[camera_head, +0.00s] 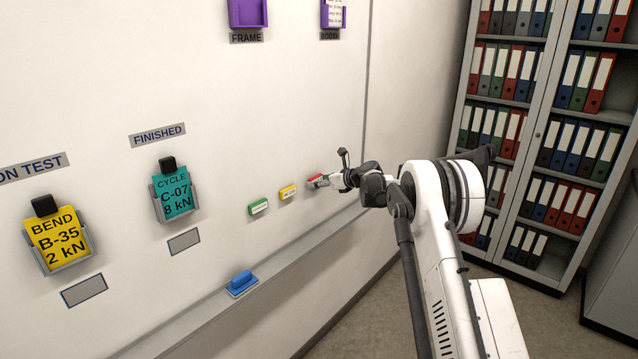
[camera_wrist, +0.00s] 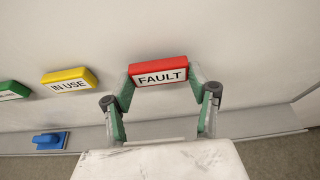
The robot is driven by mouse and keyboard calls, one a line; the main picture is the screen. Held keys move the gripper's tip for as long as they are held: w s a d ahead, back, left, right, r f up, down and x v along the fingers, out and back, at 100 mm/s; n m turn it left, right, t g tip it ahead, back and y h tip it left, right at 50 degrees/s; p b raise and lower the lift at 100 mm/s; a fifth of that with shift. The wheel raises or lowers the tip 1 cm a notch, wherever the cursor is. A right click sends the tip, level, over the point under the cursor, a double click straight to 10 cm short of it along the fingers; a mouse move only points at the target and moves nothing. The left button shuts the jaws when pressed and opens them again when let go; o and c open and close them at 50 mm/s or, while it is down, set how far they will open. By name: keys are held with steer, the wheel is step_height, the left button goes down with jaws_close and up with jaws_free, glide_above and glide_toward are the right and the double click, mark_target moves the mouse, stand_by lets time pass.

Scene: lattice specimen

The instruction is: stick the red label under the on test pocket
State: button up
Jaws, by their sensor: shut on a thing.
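The red label (camera_wrist: 158,66) reads FAULT in the wrist view and lies between my gripper's fingertips. It also shows small in the head view (camera_head: 316,180), close to the whiteboard. My gripper (camera_head: 329,181) is shut on the red label at its two ends; whether the label still touches the board is hard to tell. The ON TEST pocket (camera_head: 67,257) hangs at the far left of the head view, under the ON TEST sign (camera_head: 33,167). It holds a yellow card (camera_head: 58,238) reading BEND B-35 2 kN.
A yellow IN USE label (camera_head: 288,192) and a green label (camera_head: 258,207) are left of my gripper. The FINISHED pocket (camera_head: 177,206) holds a teal card. A blue eraser (camera_head: 242,284) rests on the board's ledge (camera_head: 212,309). Binder shelves (camera_head: 541,100) stand right.

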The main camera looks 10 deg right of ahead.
steer(key=shift+d, duration=0.1)
steer(key=shift+s+d+b, duration=0.55)
steer(key=shift+s+d, duration=0.35)
steer(key=shift+s, duration=0.3)
steer(key=shift+s+d+b, duration=0.5)
steer(key=shift+s+d, duration=0.35)
steer(key=shift+s, duration=0.3)
